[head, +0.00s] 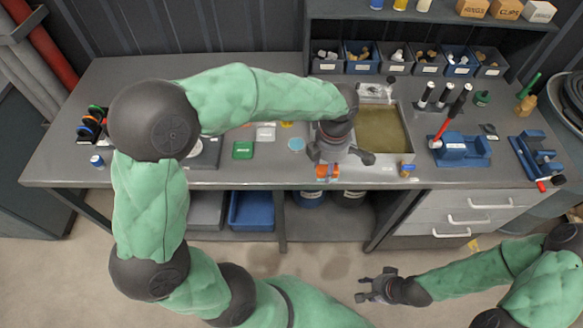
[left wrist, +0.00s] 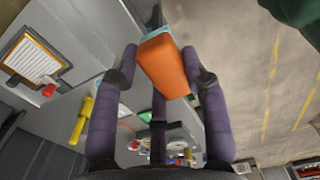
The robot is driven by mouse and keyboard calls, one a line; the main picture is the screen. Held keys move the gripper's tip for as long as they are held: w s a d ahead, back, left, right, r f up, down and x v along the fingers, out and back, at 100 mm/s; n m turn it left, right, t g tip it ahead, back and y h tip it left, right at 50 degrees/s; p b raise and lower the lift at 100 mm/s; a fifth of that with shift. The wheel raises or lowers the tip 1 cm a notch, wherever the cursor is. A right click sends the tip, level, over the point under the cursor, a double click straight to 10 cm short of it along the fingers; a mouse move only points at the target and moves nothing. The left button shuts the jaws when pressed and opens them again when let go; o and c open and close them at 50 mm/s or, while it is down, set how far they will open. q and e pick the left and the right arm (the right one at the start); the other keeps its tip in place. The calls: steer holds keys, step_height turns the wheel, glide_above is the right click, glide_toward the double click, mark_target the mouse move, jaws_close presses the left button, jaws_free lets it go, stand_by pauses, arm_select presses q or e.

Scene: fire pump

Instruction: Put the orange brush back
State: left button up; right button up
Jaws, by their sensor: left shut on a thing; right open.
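The orange brush (head: 328,172) shows as a small orange block just below my left gripper (head: 330,158), at the front edge of the bench by the basin. In the left wrist view the orange brush (left wrist: 165,68) is a large orange block with a light blue strip behind it, between the fingers of my left gripper (left wrist: 160,58). The left gripper is shut on it. The rest of the brush is hidden by the fingers. My right gripper (head: 372,287) is open and empty, low in front of the bench and over the floor.
A metal basin (head: 405,125) with murky liquid lies beside the left gripper. A blue vise-like fixture (head: 462,150) and a red-handled tool (head: 447,120) stand to its right. Labelled bins (head: 362,66) line the back.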

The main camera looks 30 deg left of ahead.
arm_select(q)
steer(key=w+a+f+b, duration=0.1)
steer(key=w+a+f, duration=0.25)
steer(key=a, duration=0.35)
steer(key=b, duration=0.2)
glide_above(297, 169)
steer(key=f, duration=0.5)
steer(key=shift+s+d, duration=0.1)
steer(key=shift+d, duration=0.25)
steer(key=shift+a+f, duration=0.3)
steer(key=shift+w+a+f, duration=0.1)
steer(key=shift+w+f, duration=0.1)
steer(key=shift+f, duration=1.45)
steer(key=shift+f+b, duration=0.1)
steer(key=shift+b, duration=0.25)
steer(key=shift+f, duration=0.15)
steer(key=o, duration=1.1)
